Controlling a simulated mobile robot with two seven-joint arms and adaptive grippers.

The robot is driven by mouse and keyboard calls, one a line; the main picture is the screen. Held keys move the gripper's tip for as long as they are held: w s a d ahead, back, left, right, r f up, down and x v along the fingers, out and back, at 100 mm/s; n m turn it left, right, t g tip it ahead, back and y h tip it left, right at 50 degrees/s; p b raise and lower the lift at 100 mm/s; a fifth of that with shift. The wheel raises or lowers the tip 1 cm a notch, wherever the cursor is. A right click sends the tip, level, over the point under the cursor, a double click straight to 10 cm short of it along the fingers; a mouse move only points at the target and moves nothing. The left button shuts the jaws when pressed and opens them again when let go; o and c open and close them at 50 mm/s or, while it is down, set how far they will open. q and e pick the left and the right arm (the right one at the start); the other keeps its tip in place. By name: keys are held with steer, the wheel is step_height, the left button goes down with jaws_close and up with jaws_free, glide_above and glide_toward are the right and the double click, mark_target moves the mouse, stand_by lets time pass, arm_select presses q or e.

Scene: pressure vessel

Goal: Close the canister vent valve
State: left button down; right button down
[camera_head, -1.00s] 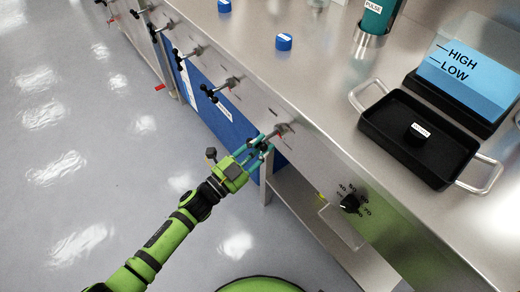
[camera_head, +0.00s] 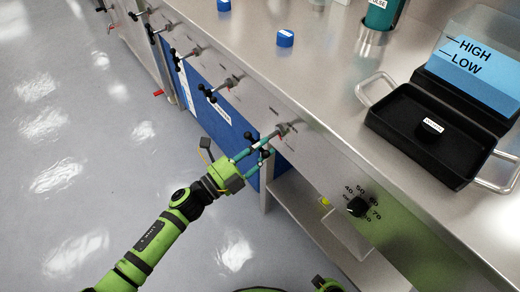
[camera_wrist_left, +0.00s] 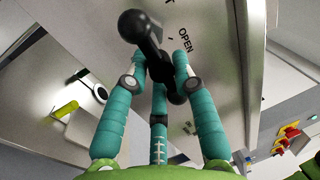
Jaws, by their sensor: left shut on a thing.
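The canister vent valve, with a black ball-ended cross handle, sits on the front panel of the steel counter at the near end of a row of similar valves; its stem (camera_head: 281,130) shows in the head view. My left gripper (camera_head: 265,152) is shut on the handle, with its teal fingers around it. In the left wrist view the black handle (camera_wrist_left: 140,28) lies between the fingertips (camera_wrist_left: 155,75), and the word OPEN is printed on the panel beside it. The fingers hide part of the handle.
A black dial (camera_head: 357,206) with numbers is on the panel to the right. Floor at left is clear.

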arm_select(q)
steer(key=shift+d+r, duration=0.15)
steer(key=shift+r, duration=0.3)
steer(key=c, duration=1.1)
jaws_free()
steer(key=shift+s, duration=0.1)
steer(key=shift+f, duration=0.25)
steer(key=shift+s+a+f, duration=0.15)
steer(key=shift+s+a, duration=0.05)
steer(key=shift+a, duration=0.15)
steer(key=v, duration=1.1)
